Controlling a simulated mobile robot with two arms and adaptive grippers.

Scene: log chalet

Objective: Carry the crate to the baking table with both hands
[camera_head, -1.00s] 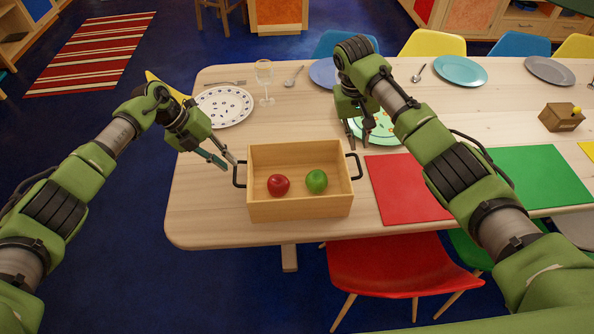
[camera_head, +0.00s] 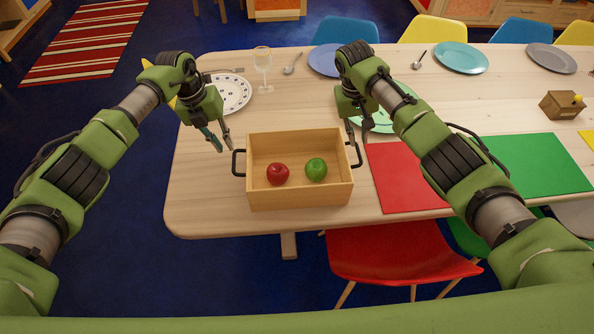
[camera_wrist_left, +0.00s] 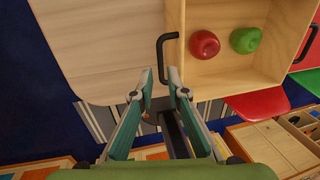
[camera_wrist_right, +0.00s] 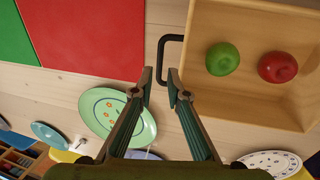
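The wooden crate (camera_head: 300,195) stands on the light wooden table (camera_head: 205,180) near its front edge. A red apple (camera_head: 277,174) and a green apple (camera_head: 316,169) lie in it. My left gripper (camera_head: 222,146) is open and empty above the crate's left black handle (camera_head: 237,163); in the left wrist view this handle (camera_wrist_left: 160,55) lies just beyond the fingertips. My right gripper (camera_head: 357,140) is open near the right handle (camera_head: 358,158). In the right wrist view that handle (camera_wrist_right: 162,58) lies just beyond the fingertips. Neither gripper visibly touches a handle.
A red placemat (camera_head: 405,180) lies right of the crate, with a green one (camera_head: 540,165) beyond. A green plate (camera_head: 388,118), a patterned plate (camera_head: 232,95) and a glass (camera_head: 263,72) stand behind. A red chair (camera_head: 400,255) is at the front edge.

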